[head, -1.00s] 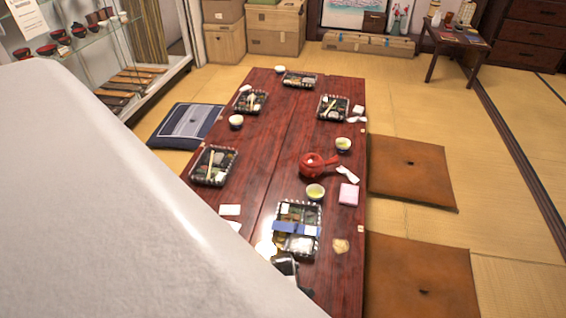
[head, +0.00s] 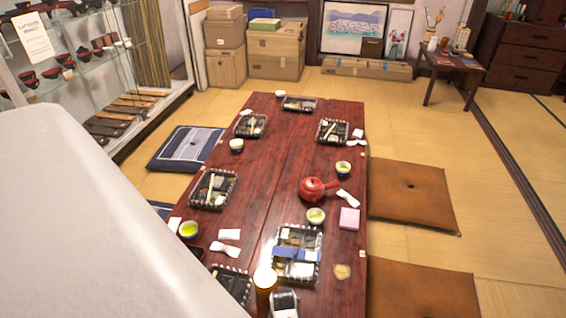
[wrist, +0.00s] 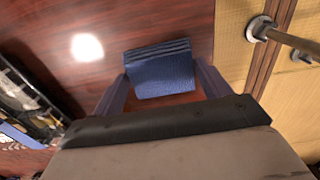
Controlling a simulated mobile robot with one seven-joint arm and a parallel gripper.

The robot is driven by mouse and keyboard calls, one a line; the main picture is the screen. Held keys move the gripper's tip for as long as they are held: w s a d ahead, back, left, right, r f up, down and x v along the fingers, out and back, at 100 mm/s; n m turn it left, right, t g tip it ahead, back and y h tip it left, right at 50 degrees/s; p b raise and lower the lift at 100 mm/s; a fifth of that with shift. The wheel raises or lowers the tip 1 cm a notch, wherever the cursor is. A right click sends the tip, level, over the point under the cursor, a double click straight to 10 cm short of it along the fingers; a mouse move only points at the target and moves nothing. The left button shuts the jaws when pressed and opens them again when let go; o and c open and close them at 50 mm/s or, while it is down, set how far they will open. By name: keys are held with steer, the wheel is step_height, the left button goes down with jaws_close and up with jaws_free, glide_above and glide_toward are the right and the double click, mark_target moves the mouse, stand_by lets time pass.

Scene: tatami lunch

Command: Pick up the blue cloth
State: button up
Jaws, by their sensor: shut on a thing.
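The blue cloth (wrist: 160,70) shows in the wrist view as a small folded bundle with layered folds at its far edge. It lies between the two fingers of my gripper (wrist: 162,86), which is shut on it. Dark red wood of the table (wrist: 60,25) shows behind the cloth. I cannot tell how far the cloth is above the wood. In the head view I cannot make out the cloth or my gripper; a large pale part of my own body covers the lower left.
The long red table (head: 262,185) carries several bento boxes, cups, a red teapot (head: 312,189) and a pink block (head: 349,218). A bento with a blue band (head: 280,268) is near its front. Brown cushions (head: 412,190) lie on the right. A glass display case (head: 95,60) stands left.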

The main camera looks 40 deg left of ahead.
steer(key=shift+r, duration=0.1)
step_height(320, 180, up, 20)
steer(key=p, duration=0.1)
steer(key=shift+p, duration=0.3)
